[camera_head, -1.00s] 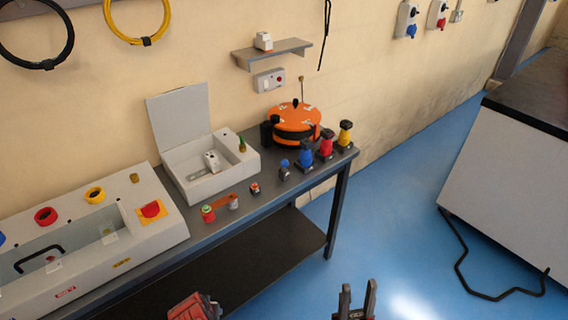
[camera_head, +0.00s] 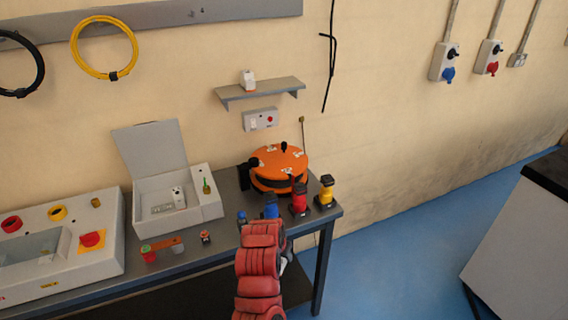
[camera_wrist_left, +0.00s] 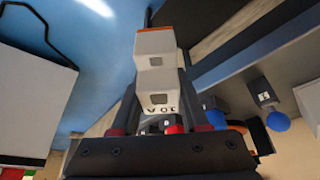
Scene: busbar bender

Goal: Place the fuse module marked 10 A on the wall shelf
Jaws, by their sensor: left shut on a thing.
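My left gripper (camera_wrist_left: 160,105) is shut on the fuse module marked 10 A (camera_wrist_left: 155,70), a white block whose marking appears upside down in the left wrist view. In the head view my red left arm hides most of that gripper and module; only a small pale part shows at its right side. The wall shelf (camera_head: 275,89) is a grey board on the wall, above and behind the workbench. A similar white module (camera_head: 248,81) stands on its left half. My right gripper is not in view.
On the bench (camera_head: 205,251) are an open grey box (camera_head: 213,211) with a white module (camera_head: 178,197) inside, an orange cable reel (camera_head: 280,162), and red (camera_head: 299,199) and yellow (camera_head: 326,192) connectors. A switch box (camera_head: 260,120) hangs below the shelf. The shelf's right half is clear.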

